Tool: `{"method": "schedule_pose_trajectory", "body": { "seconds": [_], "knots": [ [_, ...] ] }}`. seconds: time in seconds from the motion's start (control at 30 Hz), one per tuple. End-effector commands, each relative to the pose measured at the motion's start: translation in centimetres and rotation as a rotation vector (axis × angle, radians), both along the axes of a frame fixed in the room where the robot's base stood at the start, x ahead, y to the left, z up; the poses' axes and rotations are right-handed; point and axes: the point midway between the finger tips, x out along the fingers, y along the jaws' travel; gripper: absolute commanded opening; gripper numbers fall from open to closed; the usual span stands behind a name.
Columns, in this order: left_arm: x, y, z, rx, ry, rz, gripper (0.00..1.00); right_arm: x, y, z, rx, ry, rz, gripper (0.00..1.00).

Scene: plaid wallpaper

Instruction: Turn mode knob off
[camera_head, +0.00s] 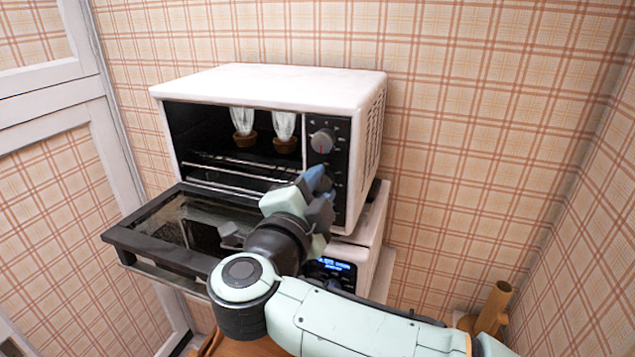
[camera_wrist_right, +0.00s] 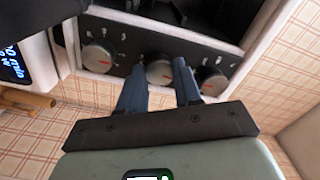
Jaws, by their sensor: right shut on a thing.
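A white toaster oven (camera_head: 270,80) has a black control panel on its right side with knobs one above the other. The top knob (camera_head: 322,141) is silver with a red mark. My right gripper (camera_head: 320,180) is at the panel below it and hides the lower knobs in the head view. The right wrist view shows three knobs in a row. My right gripper's blue fingers (camera_wrist_right: 159,82) are shut on the middle knob (camera_wrist_right: 159,72), one on each side. The outer knobs (camera_wrist_right: 98,57) and (camera_wrist_right: 213,82) are free. I cannot read the panel's labels. My left gripper is out of view.
The oven door (camera_head: 160,225) hangs open to the front left, close to my right arm. Two bulb-like items (camera_head: 243,122) show inside, above wire racks (camera_head: 240,165). A lower appliance with a blue display (camera_head: 333,265) sits underneath. A wooden cylinder (camera_head: 497,300) stands at right.

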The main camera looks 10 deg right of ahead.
Motion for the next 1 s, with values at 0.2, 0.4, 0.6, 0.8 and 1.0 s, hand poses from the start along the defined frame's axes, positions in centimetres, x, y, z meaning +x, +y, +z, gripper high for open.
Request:
{"method": "schedule_pose_trajectory", "body": {
  "seconds": [0.2, 0.4, 0.6, 0.8, 1.0],
  "knots": [
    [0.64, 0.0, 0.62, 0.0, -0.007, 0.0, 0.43, 0.01, 0.02, 0.1, -0.084, 0.056, 0.0, 0.03],
    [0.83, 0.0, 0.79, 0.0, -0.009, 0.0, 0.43, 0.01, 0.01, 0.05, -0.121, 0.081, 0.0, 0.03],
    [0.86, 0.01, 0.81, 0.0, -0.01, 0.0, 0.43, 0.0, 0.0, 0.01, -0.133, 0.089, 0.0, 0.03],
    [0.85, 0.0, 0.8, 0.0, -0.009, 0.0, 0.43, 0.01, 0.01, 0.0, -0.133, 0.089, 0.0, 0.03],
    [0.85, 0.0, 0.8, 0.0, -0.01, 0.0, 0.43, 0.01, 0.01, 0.0, -0.132, 0.089, 0.0, 0.59]
  ]
}}
